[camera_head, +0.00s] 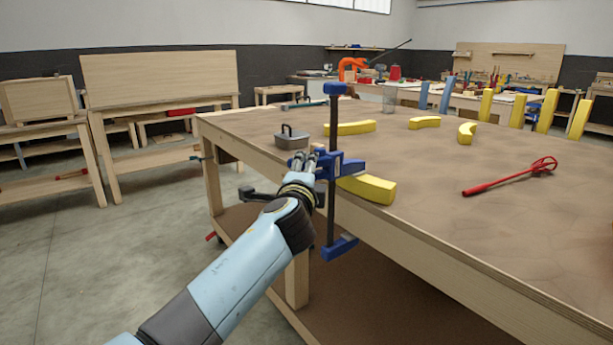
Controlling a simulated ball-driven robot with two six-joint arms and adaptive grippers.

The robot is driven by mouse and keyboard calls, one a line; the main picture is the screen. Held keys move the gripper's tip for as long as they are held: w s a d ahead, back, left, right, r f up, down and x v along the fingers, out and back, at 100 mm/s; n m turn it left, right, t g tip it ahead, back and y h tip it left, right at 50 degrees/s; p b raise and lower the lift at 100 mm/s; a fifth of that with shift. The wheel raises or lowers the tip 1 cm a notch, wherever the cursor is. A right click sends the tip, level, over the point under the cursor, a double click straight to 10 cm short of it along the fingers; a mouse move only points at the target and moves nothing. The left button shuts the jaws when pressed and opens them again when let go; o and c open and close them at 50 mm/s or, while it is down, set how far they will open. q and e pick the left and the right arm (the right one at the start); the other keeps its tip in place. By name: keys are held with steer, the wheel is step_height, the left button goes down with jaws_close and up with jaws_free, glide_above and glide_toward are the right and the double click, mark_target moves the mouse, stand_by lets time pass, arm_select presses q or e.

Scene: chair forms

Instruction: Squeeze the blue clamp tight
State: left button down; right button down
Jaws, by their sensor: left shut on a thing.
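The blue clamp (331,200) stands upright at the near left edge of the wooden table (420,190). It has a dark vertical bar, a blue top end, a blue middle part and a blue lower jaw below the tabletop. My left gripper (312,164) is shut on the blue clamp at its middle part. My left arm comes in from the lower left, and the wrist hides part of the table edge. A yellow curved form (368,189) lies on the table just right of the clamp. My right gripper is not in view.
A grey box with a handle (291,139) sits on the table behind my gripper. More yellow forms (350,128) lie farther back. A red tool (508,177) lies at the right. The table's middle is clear. Workbenches (160,100) stand at the left.

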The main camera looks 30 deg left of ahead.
arm_select(q)
steer(key=shift+r, duration=0.15)
steer(key=c, duration=0.6)
jaws_free()
steer(key=shift+c, duration=0.2)
steer(key=shift+f+b, duration=0.45)
steer(key=shift+f, duration=0.05)
steer(key=shift+w+a, duration=0.3)
steer(key=shift+w, duration=0.05)
steer(key=shift+c, duration=0.3)
jaws_close()
steer(key=shift+r, duration=0.1)
